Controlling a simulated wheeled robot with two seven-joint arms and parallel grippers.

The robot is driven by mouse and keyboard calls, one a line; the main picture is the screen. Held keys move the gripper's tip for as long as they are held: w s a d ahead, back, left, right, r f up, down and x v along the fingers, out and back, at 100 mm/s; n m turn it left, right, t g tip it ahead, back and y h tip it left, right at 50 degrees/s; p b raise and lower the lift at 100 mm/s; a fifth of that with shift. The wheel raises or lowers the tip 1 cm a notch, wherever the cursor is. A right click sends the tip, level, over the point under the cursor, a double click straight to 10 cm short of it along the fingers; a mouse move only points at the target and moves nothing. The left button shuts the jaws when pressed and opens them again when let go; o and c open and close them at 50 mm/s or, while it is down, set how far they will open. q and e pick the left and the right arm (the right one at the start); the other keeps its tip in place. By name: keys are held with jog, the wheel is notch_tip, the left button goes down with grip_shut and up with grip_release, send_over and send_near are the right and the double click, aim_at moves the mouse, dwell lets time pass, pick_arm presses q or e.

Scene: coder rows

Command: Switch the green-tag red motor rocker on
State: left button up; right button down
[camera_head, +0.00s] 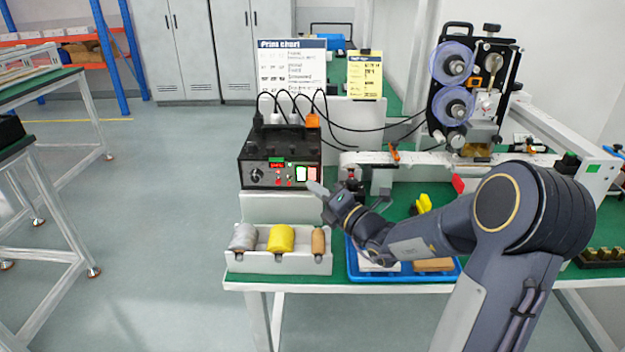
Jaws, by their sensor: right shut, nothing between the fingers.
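A black control box (262,150) stands on a white stand at the left end of the bench. Its front carries a round knob (257,174), a red-lit display (277,165) with a green tag (277,159) above it, small red controls (279,182), a pale green-edged switch (301,173) and a pinkish switch (312,174). Rocker positions are too small to tell. My right gripper (318,189) is shut and empty, its tip just in front of the panel's lower right corner, beside the pinkish switch. I cannot tell whether it touches. My left gripper is not in view.
A white holder (278,262) with grey, yellow and tan rolls sits below the box. A blue tray (352,262) lies under my right arm. A white conveyor rail (410,160) and a coder machine (468,90) stand at right. Cables arch above the box.

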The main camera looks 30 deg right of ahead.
jog(key=shift+s+a+r, duration=0.1)
jog(key=shift+s+a, duration=0.3)
jog(key=shift+s, duration=0.25)
jog(key=shift+s+a+r, duration=0.15)
jog(key=shift+s+a, duration=0.2)
jog(key=shift+s, duration=0.25)
jog(key=shift+s+a+r, duration=0.1)
jog(key=shift+s+a, duration=0.3)
jog(key=shift+s, duration=0.25)
